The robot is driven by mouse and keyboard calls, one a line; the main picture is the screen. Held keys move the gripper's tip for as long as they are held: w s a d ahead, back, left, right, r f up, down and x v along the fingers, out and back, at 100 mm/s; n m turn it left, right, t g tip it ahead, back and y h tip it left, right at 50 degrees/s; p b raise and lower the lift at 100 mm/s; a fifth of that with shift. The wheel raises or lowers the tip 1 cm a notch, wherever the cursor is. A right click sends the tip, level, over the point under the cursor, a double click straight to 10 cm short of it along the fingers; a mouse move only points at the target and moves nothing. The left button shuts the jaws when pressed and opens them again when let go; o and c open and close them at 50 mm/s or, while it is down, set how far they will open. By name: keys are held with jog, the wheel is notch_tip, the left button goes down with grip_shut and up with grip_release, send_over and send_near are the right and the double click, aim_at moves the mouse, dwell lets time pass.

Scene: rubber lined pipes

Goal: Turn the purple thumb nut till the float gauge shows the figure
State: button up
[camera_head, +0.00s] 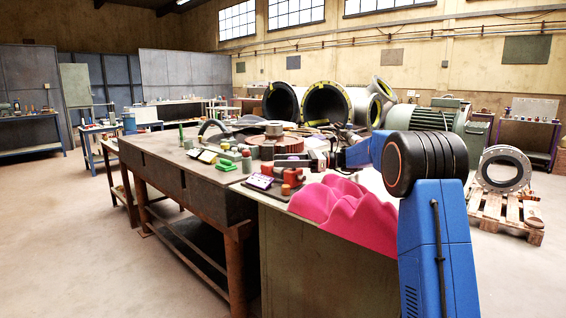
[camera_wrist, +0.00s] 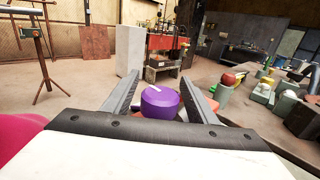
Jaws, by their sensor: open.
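The purple thumb nut (camera_wrist: 160,103) is a rounded knob with a pale mark on its top. In the wrist view it sits between the two fingers of my gripper (camera_wrist: 159,80), which are open, with a visible gap on the left side; contact on the right is unclear. In the head view my gripper (camera_head: 308,160) is over the bench's near right part, with a small purple patch at its tip. No figure is readable.
Red blocks (camera_head: 291,177) stand close below my gripper on the bench (camera_head: 160,152). A pink cloth (camera_head: 345,207) drapes over the near corner under my arm. Large lined pipes (camera_head: 325,103) are behind.

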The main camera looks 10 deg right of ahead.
jog(key=s+d, duration=0.2)
jog(key=d, duration=1.5)
jog(key=shift+s, duration=0.35)
jog(key=shift+d, duration=0.1)
jog(key=s+a+f+n+h, duration=0.25)
jog(key=s+a, duration=0.25)
jog(key=s, duration=0.3)
jog(key=s+a+f+n+g+h, duration=0.1)
jog(key=s+a+n+h, duration=0.15)
jog(key=s+a, duration=0.4)
jog(key=s+a+f+n+h, duration=0.2)
jog(key=s+a+h, duration=0.1)
jog(key=s, duration=0.7)
jog(key=s+d+f+n+t+h, duration=0.1)
jog(key=s+d+f+n+h, duration=0.1)
jog(key=s, duration=0.7)
jog(key=s+d+f+n+t+h, duration=0.1)
jog(key=s+d+f+n+h, duration=0.1)
jog(key=s+f+n+h, duration=0.2)
jog(key=s+d+f+n+t+h, duration=0.1)
jog(key=s+d+f+n+h, duration=0.2)
jog(key=s, duration=1.3)
notch_tip(320, 180, down, 7)
jog(key=n, duration=0.3)
jog(key=shift+n+h, duration=0.4)
jog(key=shift+r, duration=0.15)
